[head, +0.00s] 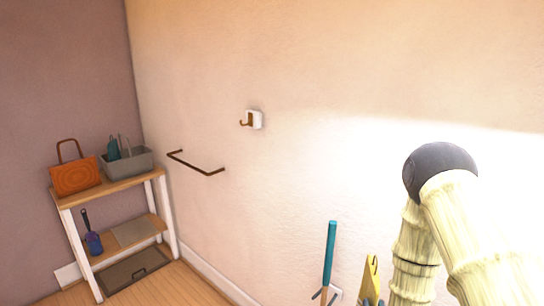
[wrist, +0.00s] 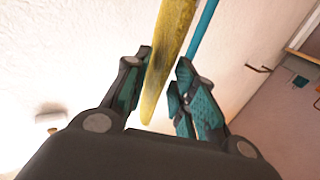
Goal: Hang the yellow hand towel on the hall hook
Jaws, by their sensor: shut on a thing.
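The yellow hand towel (head: 371,276) hangs as a narrow folded strip at the bottom right of the head view. In the wrist view the towel (wrist: 168,50) runs between the two fingers of my gripper (wrist: 158,92), which is shut on it. In the head view my gripper is mostly cut off by the bottom edge. The hall hook (head: 252,119), a brown hook on a small white plate, is on the wall, up and left of the towel and well apart from it. The hook is bare.
A teal-handled pole (head: 330,250) stands close left of the towel. A brown wall rail (head: 195,165) is below and left of the hook. A shelf (head: 125,188) at left holds an orange bag (head: 76,177) and a grey bin (head: 128,162). The wall around the hook is clear.

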